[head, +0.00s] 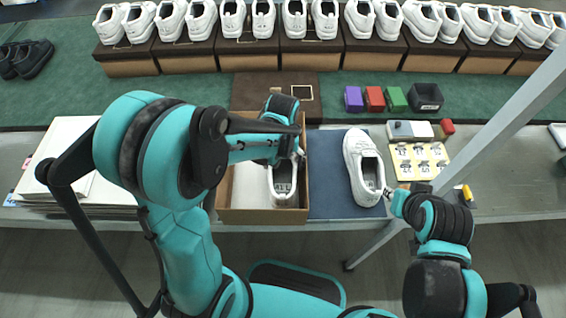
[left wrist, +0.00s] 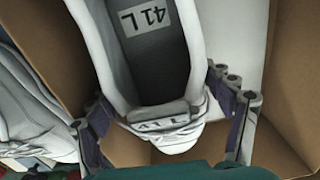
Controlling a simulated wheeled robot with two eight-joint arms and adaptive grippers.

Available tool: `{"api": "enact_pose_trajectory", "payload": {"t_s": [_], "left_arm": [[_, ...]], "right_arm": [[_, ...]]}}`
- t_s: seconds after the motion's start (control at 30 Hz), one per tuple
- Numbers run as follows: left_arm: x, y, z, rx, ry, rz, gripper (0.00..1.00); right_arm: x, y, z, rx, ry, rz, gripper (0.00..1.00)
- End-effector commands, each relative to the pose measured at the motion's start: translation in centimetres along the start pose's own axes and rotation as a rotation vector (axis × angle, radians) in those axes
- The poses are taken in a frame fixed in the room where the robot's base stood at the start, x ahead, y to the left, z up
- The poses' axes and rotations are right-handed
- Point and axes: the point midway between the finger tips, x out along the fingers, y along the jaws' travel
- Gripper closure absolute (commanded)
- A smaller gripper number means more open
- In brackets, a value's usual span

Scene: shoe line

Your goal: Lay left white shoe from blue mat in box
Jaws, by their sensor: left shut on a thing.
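The left white shoe (head: 284,180), marked 41 L inside, is in the open cardboard box (head: 258,216), at its right side. My left gripper (head: 290,152) reaches over the box and is shut on the heel end, with a finger on each side in the left wrist view (left wrist: 168,125). The shoe (left wrist: 158,60) shows there between the box walls; whether it touches the bottom I cannot tell. The other white shoe (head: 362,168) lies on the blue mat (head: 325,185). My right gripper (head: 390,193) is close to that shoe; its fingers are too small to read.
White paper sheets (head: 68,150) are stacked left of the box. Rows of white shoes stand at the back. A grey post (head: 500,120) crosses the right side.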

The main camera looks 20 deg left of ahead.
Motion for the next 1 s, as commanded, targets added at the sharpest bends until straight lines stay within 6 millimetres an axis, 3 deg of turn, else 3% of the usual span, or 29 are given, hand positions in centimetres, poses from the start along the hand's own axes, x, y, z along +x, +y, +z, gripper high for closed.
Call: {"api": "enact_pose_trajectory", "payload": {"t_s": [0.97,1.0], "left_arm": [[1.2,0.0,0.0,0.000,0.000,0.000,0.62],[1.2,0.0,0.0,0.000,0.000,0.000,0.14]], "right_arm": [[0.9,0.0,0.6,0.000,0.000,0.000,0.71],[0.9,0.0,0.6,0.000,0.000,0.000,0.71]]}}
